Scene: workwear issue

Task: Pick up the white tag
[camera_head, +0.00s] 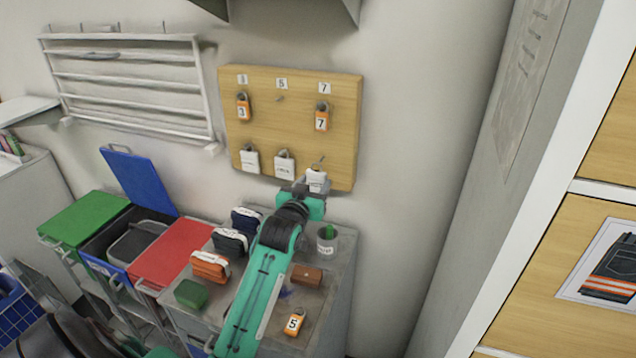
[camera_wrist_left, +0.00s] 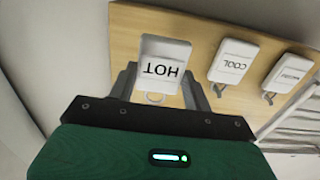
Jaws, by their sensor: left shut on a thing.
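The white tag (camera_head: 316,177) is at the lower right of the wooden board (camera_head: 300,133), beside a hook. In the left wrist view the tag (camera_wrist_left: 163,68) reads HOT, upside down, between the two fingers. My left gripper (camera_head: 305,188) reaches up to the board and is shut on this tag (camera_wrist_left: 160,85). Two other white tags hang to its left on the board, the middle one (camera_head: 284,166) and the left one (camera_head: 250,160). In the left wrist view one reads COOL (camera_wrist_left: 233,62). I cannot tell whether the held tag is still on its hook. My right gripper is not in view.
Orange tags 3 (camera_head: 243,108) and 7 (camera_head: 322,118) hang above. Below, a grey cabinet top holds several pouches, a grey cup (camera_head: 327,243), a brown box (camera_head: 307,275) and an orange tag 5 (camera_head: 294,322). Bare wall lies right of the board.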

